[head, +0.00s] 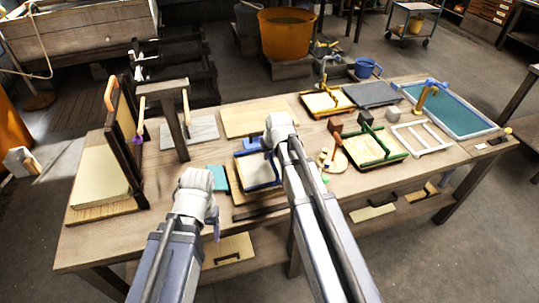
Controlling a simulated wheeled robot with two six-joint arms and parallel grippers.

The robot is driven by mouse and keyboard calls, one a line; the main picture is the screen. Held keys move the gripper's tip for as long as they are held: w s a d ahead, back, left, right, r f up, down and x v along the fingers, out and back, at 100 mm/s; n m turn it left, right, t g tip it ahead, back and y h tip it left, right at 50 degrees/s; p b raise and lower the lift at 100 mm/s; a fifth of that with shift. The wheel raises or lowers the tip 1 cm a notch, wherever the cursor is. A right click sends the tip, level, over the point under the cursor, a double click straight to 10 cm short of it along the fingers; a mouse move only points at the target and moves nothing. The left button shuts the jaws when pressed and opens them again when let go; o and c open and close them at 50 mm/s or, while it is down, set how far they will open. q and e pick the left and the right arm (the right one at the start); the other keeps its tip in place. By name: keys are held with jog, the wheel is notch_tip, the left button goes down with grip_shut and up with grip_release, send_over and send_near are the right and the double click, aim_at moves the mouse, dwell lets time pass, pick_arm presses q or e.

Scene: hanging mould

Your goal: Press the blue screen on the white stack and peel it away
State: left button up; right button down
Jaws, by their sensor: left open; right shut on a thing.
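The blue screen (246,158) is a small blue frame near the middle of the table, with a pale surface (262,172) inside it. I cannot tell whether that surface is the white stack or the screen's own face. The frame seems to lie low over a brown board (237,191). My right gripper (270,139) is at the frame's far edge, shut on its blue grip; its arm covers the frame's right side. My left gripper (196,188) is open and empty, left of the screen by the table's front, its fingers poorly visible.
A teal block (217,178) lies between my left gripper and the screen. A dark upright frame (122,150) stands at left by a cream slab (99,178). A green-framed tray (374,147) and a large blue-rimmed tray (488,128) are at right. A pale board (257,118) lies behind.

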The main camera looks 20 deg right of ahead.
jog(key=shift+f+b, duration=0.75)
dwell(0.6)
jog(key=shift+s, duration=0.1)
dwell(1.1)
jog(key=shift+r, duration=0.2)
jog(key=shift+r+p, duration=1)
jog(key=shift+p, duration=0.25)
notch_tip(320, 180, up, 7)
jog(key=p, duration=0.7)
